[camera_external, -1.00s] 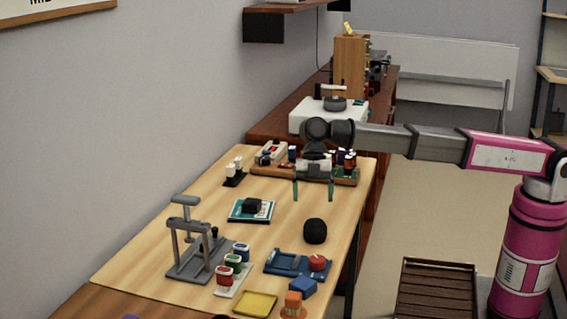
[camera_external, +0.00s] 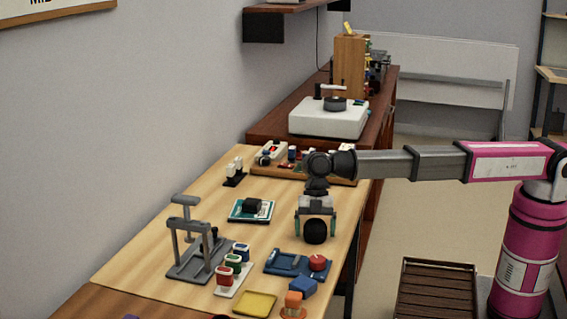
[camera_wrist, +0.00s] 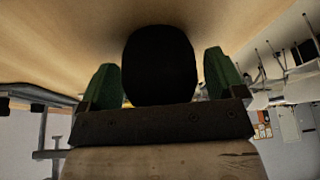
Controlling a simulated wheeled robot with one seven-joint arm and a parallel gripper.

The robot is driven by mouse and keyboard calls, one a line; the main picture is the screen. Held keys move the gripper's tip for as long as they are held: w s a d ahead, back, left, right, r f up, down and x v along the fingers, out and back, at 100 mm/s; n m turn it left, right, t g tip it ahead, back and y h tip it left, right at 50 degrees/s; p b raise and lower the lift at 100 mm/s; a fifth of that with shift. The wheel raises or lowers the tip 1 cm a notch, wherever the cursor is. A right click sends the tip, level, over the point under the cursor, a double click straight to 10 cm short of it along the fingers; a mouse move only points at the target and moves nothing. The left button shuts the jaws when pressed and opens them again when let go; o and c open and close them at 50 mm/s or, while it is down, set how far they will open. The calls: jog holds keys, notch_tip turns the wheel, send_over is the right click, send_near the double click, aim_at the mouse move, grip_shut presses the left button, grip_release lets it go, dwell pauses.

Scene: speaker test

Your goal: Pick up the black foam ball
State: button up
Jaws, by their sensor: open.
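The black foam ball (camera_external: 315,232) rests on the light wooden table. In the wrist view the ball (camera_wrist: 159,64) is a large dark round shape between two green fingers. My gripper (camera_external: 316,228) is open and lowered over the ball, with one finger on each side of it. The wrist view shows my gripper (camera_wrist: 160,85) with a visible gap on the right side of the ball; the left finger is very near the ball. I cannot tell whether it touches.
A blue tray (camera_external: 284,262) with a red round piece lies just in front of the ball. A teal book (camera_external: 240,214) with a black block and a grey press stand (camera_external: 192,262) are to the left. A crowded wooden board (camera_external: 345,182) lies behind. The table's right edge is close.

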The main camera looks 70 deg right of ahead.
jog(key=c, duration=0.9)
jog(key=shift+r, duration=0.1)
